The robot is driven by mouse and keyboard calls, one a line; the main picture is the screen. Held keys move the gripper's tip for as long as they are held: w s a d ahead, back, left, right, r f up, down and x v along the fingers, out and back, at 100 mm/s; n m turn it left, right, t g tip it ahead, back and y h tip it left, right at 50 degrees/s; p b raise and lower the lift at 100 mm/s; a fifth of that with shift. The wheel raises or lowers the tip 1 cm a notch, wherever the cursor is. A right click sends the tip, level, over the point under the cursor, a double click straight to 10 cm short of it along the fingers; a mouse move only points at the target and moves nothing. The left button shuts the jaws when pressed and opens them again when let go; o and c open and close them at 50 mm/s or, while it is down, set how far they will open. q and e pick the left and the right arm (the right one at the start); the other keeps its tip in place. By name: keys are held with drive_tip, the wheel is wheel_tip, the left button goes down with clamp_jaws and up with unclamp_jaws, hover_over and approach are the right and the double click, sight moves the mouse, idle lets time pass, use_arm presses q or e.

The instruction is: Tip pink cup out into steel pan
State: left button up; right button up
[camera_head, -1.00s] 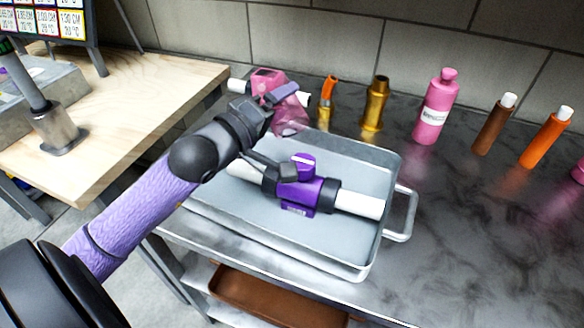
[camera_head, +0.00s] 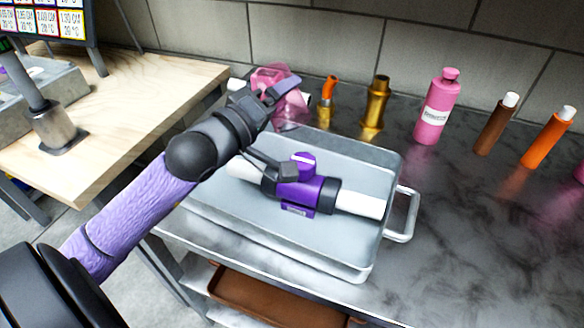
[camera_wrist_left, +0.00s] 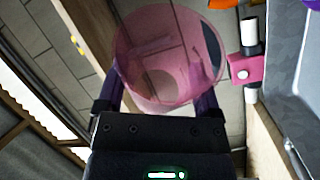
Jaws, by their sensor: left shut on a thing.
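The pink cup (camera_head: 290,108) is see-through and held above the back left of the steel pan (camera_head: 392,165). In the left wrist view the cup (camera_wrist_left: 165,60) sits between the two dark fingers, its round outline facing the camera. My left gripper (camera_head: 283,91) is shut on the cup; it also shows in the left wrist view (camera_wrist_left: 158,90). Whether anything is inside the cup cannot be told. The grey pan lies on the dark counter with a purple fitting (camera_head: 318,190) with white pipe ends in it. My right gripper is not in view.
Behind the cup is a white pipe end (camera_head: 238,85). An orange-and-gold fitting (camera_head: 326,105), a gold bottle (camera_head: 376,103), a pink bottle (camera_head: 436,108), a brown tube (camera_head: 496,124) and an orange tube (camera_head: 547,137) line the back. The counter right of the pan is clear.

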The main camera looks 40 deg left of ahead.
use_arm(q)
drive_tip(key=shift+d+r+m, duration=0.15)
drive_tip(key=shift+r+m, duration=0.2)
drive_tip(key=shift+m, duration=0.05)
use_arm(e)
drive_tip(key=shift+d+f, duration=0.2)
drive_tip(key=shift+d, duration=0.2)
use_arm(q)
drive_tip(key=shift+s+r+b, duration=0.1)
drive_tip(key=shift+r+b, duration=0.1)
drive_tip(key=shift+b, duration=0.2)
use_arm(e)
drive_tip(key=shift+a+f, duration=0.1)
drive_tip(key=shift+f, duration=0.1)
use_arm(q)
drive_tip(key=shift+d, duration=0.1)
drive_tip(key=shift+r+m+t, duration=0.2)
drive_tip(key=shift+m+t, duration=0.1)
drive_tip(key=shift+m, duration=0.1)
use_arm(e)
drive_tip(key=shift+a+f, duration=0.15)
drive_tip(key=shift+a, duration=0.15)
use_arm(q)
drive_tip(key=shift+s+d+r+m+b, duration=0.2)
drive_tip(key=shift+d+r+m+b, duration=0.05)
drive_tip(key=shift+r+m+b, duration=0.3)
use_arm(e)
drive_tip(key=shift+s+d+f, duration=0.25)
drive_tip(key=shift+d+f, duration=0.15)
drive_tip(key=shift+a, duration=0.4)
